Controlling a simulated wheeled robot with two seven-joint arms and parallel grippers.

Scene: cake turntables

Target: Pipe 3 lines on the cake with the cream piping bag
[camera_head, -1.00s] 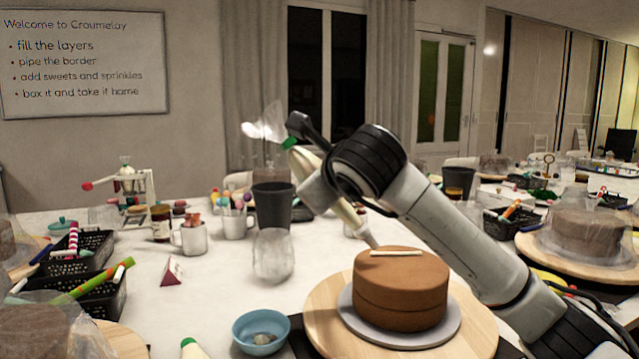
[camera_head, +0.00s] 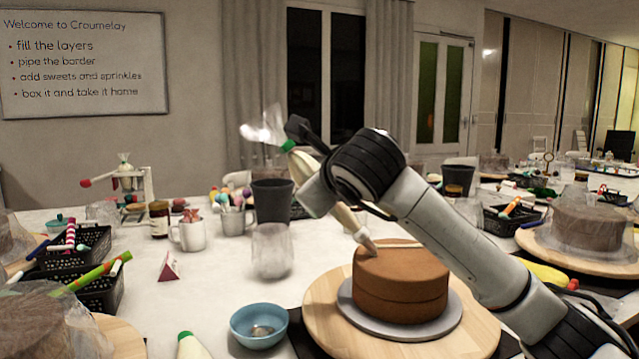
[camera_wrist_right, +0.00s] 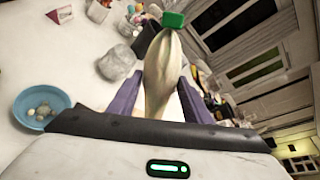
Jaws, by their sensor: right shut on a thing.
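The brown cake (camera_head: 398,290) sits on a grey turntable (camera_head: 390,331). One pale cream line (camera_head: 401,245) shows across the back of its top; my right arm hides part of that area. My right gripper (camera_head: 318,188) is shut on the cream piping bag (camera_head: 343,217), left of and above the cake. The bag is tilted, green end up, its nozzle at the cake's back-left top edge; contact cannot be told. In the right wrist view the purple fingers (camera_wrist_right: 160,97) flank the pale bag (camera_wrist_right: 163,75). My left gripper is not in view.
A wooden board (camera_head: 335,337) lies under the turntable. Another green-tipped bag (camera_head: 190,346) is at the front edge.

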